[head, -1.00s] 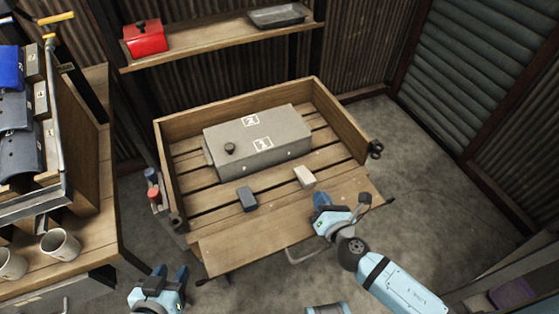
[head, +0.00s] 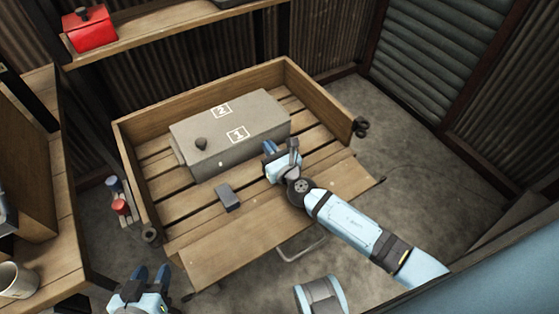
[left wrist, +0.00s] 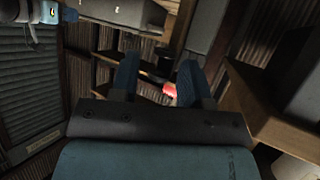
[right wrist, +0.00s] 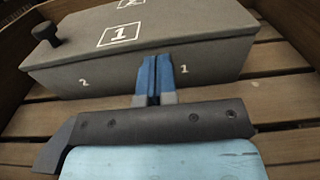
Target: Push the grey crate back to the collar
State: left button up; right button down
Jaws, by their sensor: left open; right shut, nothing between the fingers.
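The grey crate (head: 225,125) is a long grey box with a dark knob and the marks 1 and 2 on its top. It stands on the slatted pallet, with a strip of slats between it and the wooden back wall of the collar (head: 205,98). My right gripper (head: 268,149) is shut and empty at the crate's front face, right of its middle. In the right wrist view its fingertips (right wrist: 156,62) point at that face between the small 2 and 1; I cannot tell if they touch. My left gripper (head: 152,271) is open and empty, off the pallet at front left.
A dark grey block (head: 228,197) lies on the slats before the crate. A lowered wooden board (head: 235,240) lies along the front. A red box (head: 91,32) sits on the shelf behind. A workbench (head: 50,235) stands at left. Bare floor lies to the right.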

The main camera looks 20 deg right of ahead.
aim_at(253, 125)
jog(key=shift+w+a, duration=0.15)
jog(key=shift+w, duration=0.55)
jog(key=shift+w+a, duration=0.15)
jog(key=shift+w, duration=0.55)
jog(key=shift+w, duration=0.1)
jog(key=w, duration=0.3)
jog(key=w+a+b, duration=0.1)
jog(key=w, duration=0.2)
jog(key=shift+w+a, duration=0.1)
jog(key=shift+w, duration=0.05)
